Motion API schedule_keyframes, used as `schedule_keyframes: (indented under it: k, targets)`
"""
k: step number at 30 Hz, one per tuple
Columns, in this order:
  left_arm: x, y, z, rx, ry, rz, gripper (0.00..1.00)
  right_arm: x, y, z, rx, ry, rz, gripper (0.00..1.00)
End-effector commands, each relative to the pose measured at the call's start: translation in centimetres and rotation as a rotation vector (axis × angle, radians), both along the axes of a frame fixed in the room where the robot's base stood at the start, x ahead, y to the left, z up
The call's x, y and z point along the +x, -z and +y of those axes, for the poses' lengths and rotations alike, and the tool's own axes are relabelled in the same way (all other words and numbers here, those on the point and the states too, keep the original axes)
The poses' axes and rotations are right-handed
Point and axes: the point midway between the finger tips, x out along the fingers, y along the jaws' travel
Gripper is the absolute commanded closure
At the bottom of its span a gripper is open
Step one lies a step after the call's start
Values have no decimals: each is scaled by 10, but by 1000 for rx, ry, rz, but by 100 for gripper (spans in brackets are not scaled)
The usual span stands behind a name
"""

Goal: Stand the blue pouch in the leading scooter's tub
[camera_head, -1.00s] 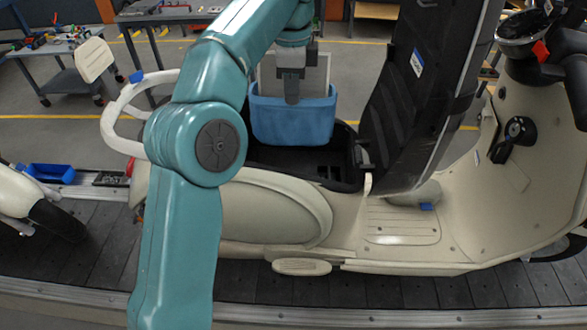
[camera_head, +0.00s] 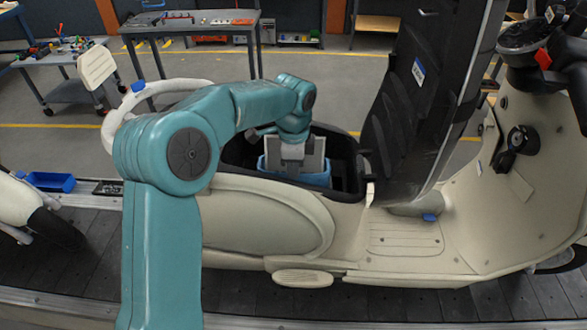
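The cream scooter's black tub (camera_head: 347,160) is open under its raised seat. The blue pouch (camera_head: 316,178), with a pale grey panel showing at its top, is down inside the tub, roughly upright. Its lower part is hidden by the tub's near rim, so I cannot see whether it touches the floor. My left gripper (camera_head: 292,164) points down over the pouch's near side and appears shut on it; the fingertips are hard to make out. My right gripper is not in view.
The raised black seat (camera_head: 420,90) stands just right of the tub. A white grab rail (camera_head: 165,88) curves behind it. Another scooter's wheel (camera_head: 55,228) and a blue tray (camera_head: 50,181) are at left. Work tables (camera_head: 190,27) stand beyond the conveyor (camera_head: 70,270).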

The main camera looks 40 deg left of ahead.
Motion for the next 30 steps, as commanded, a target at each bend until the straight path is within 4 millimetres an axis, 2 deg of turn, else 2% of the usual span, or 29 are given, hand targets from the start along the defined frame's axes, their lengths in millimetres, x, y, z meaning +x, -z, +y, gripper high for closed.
schedule_keyframes:
  k: [3,14,16,23,28,30]
  targets:
    - [0,9,1,0,-2,0,100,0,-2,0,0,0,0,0]
    - [0,14,0,0,-1,-1,100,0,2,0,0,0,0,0]
    - [0,14,0,-1,-1,-1,87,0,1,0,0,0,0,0]
    - [0,13,0,-1,-1,-1,87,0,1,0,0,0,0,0]
    - [0,4,0,0,-1,-2,87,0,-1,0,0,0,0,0]
    - [0,-7,-1,1,0,-5,87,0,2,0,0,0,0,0]
